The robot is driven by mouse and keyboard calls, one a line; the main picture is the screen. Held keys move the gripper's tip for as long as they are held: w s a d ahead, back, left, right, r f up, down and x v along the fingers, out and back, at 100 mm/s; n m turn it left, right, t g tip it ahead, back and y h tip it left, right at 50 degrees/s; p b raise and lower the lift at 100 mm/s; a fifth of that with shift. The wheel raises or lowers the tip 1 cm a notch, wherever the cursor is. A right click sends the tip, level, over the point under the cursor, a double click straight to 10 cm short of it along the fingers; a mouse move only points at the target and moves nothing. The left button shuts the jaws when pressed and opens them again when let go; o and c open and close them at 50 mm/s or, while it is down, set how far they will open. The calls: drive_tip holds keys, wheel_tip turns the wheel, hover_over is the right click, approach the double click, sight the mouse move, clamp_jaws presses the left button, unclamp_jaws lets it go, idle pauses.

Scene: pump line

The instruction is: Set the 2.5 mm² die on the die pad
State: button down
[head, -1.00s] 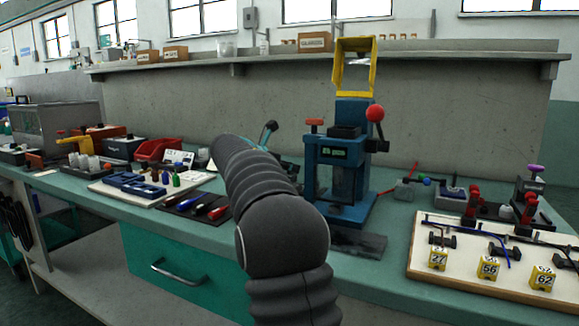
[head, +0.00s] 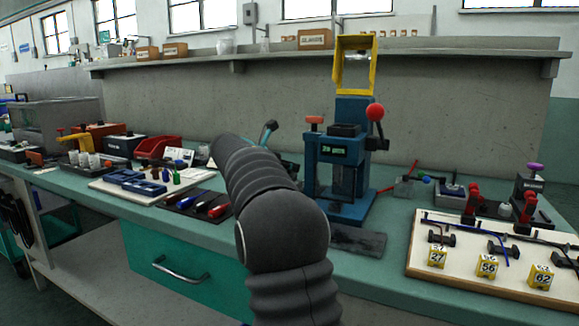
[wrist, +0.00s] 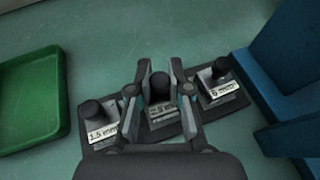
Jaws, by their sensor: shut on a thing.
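The 2.5 mm² die (wrist: 162,112), a metal block with a black knob and a partly covered label, is in the wrist view. My gripper (wrist: 160,77) is shut on it, one finger on each side of the knob. It sits in the row between the 1.5 mm² die (wrist: 98,122) and the 6 mm² die (wrist: 220,85), over a dark strip; I cannot tell whether it is lifted. In the head view my arm hides the gripper and the dies. A dark flat pad (head: 358,240) lies bare in front of the blue press; I cannot confirm it is the die pad.
The blue press (head: 342,160) with a red-knobbed lever and a raised yellow frame stands close to the dies. A green tray (wrist: 30,100) is left of the dies. A board with cables and yellow number tags (head: 480,272) lies at right.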

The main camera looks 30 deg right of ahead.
drive_tip(key=shift+f, duration=0.25)
idle(0.6)
drive_tip(key=c, duration=0.8)
unclamp_jaws()
drive_tip(key=shift+c, duration=0.2)
drive_tip(key=shift+r+p, duration=1.45)
drive_tip(key=shift+p, duration=0.35)
drive_tip(key=shift+r+p, duration=0.5)
drive_tip(key=shift+r, duration=1.75)
